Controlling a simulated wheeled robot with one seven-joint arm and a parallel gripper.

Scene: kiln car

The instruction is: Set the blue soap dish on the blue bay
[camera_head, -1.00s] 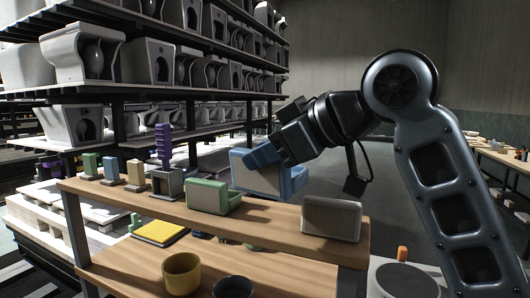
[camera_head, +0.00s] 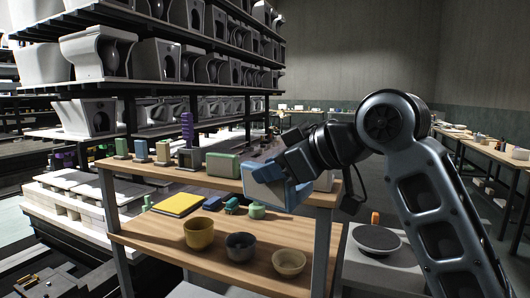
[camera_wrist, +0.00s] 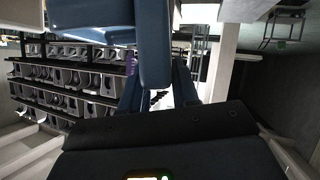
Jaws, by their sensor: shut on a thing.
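The blue soap dish (camera_head: 268,190) is in my gripper (camera_head: 290,172), which is shut on it. The dish is held at the front right of the upper wooden shelf, near its surface; I cannot tell whether it touches. A pale face of the dish is toward the camera. In the wrist view, blue parts of the dish (camera_wrist: 154,45) fill the upper middle, in front of my fingers. I cannot make out the blue bay in either view.
A green dish (camera_head: 222,165) and several small coloured blocks stand along the upper shelf (camera_head: 165,170). Below are a yellow pad (camera_head: 178,204), a yellow pot (camera_head: 199,233), a grey pot (camera_head: 240,246) and a tan bowl (camera_head: 289,262). Racks of white sanitary ware stand behind.

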